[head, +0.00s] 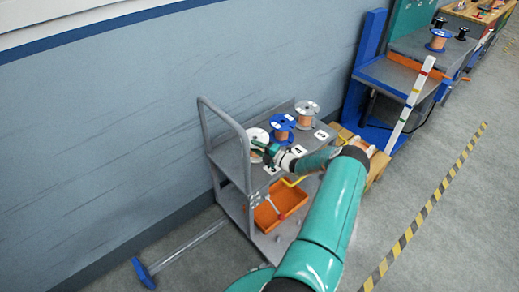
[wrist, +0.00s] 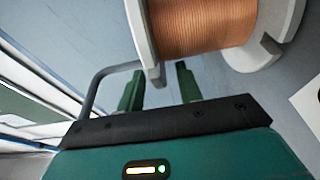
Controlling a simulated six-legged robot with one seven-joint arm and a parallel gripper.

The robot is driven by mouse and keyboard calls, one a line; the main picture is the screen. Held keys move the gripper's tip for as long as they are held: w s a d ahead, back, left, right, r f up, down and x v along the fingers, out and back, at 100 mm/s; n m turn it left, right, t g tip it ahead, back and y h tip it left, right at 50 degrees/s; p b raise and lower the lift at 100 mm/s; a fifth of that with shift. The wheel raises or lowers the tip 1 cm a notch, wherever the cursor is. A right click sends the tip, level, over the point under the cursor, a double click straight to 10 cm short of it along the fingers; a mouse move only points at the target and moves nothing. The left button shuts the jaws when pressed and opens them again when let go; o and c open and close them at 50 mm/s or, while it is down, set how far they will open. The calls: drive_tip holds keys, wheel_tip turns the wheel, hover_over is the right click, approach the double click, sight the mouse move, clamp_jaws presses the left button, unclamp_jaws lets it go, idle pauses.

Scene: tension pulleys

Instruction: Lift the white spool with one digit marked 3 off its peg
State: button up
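Three spools stand in a row on the cart's top shelf. The nearest is a white spool (head: 257,136), partly hidden by my gripper (head: 264,148). Behind it are a blue spool (head: 282,125) and a pale grey-white spool (head: 306,113). I cannot read a 3 on any of them. In the wrist view a white-flanged spool with copper wire (wrist: 203,22) fills the top. My gripper's two green fingers (wrist: 160,86) are apart, with the lower edge of one flange near the gap between them. I cannot tell whether they touch it. The peg is hidden.
The grey cart (head: 231,160) has a tall handle at its left and white number cards on top. An orange bin (head: 281,206) sits on its lower shelf. A blue wall is behind. A workbench (head: 400,78) with a blue frame stands to the right.

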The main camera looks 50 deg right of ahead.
drive_tip(key=shift+c, duration=0.2)
clamp_jaws()
drive_tip(key=shift+r, duration=1.9)
idle(0.8)
drive_tip(key=shift+r, duration=1.7)
drive_tip(key=shift+r, duration=0.1)
drive_tip(key=shift+r, duration=1.6)
drive_tip(key=shift+r, duration=0.2)
drive_tip(key=shift+r, duration=1.35)
